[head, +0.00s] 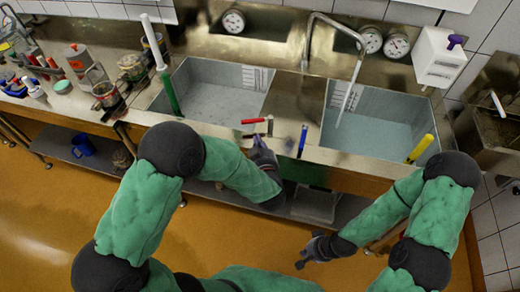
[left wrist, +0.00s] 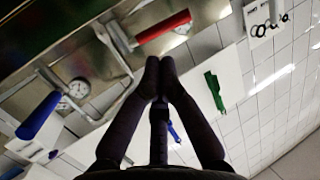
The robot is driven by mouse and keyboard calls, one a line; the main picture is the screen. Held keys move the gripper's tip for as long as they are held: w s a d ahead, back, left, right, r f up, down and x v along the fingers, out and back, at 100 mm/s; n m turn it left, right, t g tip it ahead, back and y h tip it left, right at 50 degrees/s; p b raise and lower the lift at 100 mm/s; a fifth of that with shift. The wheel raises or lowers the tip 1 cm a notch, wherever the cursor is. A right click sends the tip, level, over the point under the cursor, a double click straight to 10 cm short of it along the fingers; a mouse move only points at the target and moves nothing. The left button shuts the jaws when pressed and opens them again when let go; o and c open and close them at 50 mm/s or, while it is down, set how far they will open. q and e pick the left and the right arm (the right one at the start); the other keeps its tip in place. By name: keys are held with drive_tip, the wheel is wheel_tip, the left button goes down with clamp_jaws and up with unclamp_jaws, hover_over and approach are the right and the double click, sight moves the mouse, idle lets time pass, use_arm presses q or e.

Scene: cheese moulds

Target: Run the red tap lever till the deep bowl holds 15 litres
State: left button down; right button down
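The red tap lever (head: 254,120) lies at the front rim between the two bowls; it also shows in the left wrist view (left wrist: 163,27). My left gripper (head: 259,142) is just in front of the lever. In the left wrist view its fingertips (left wrist: 158,66) are together with nothing visible between them, the lever beyond. The spout (head: 318,16) is over the right bowl (head: 395,103), and a pale stream falls from it. Both this and the left bowl (head: 192,66) have scale marks, too small to read; I cannot tell which is deeper. My right gripper (head: 304,259) is low, before the counter, its opening unclear.
A blue lever (head: 302,141) stands right of the red one. A yellow handle (head: 420,148) is at the right bowl's front edge. A green-handled tool (head: 168,92) leans at the left bowl. Jars (head: 76,59) crowd the left counter. Dial gauges (head: 397,45) are on the back panel.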

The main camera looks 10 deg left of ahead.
sight(252, 122)
use_arm(q)
drive_tip(key=b+x, duration=0.1)
drive_tip(key=x, duration=0.6)
drive_tip(key=shift+w+a+f+b, duration=0.1)
drive_tip(key=shift+w+b, duration=0.05)
drive_tip(key=shift+b, duration=0.25)
drive_tip(key=shift+w+a, duration=0.1)
drive_tip(key=shift+w, duration=0.1)
drive_tip(key=shift+w+a, duration=0.7)
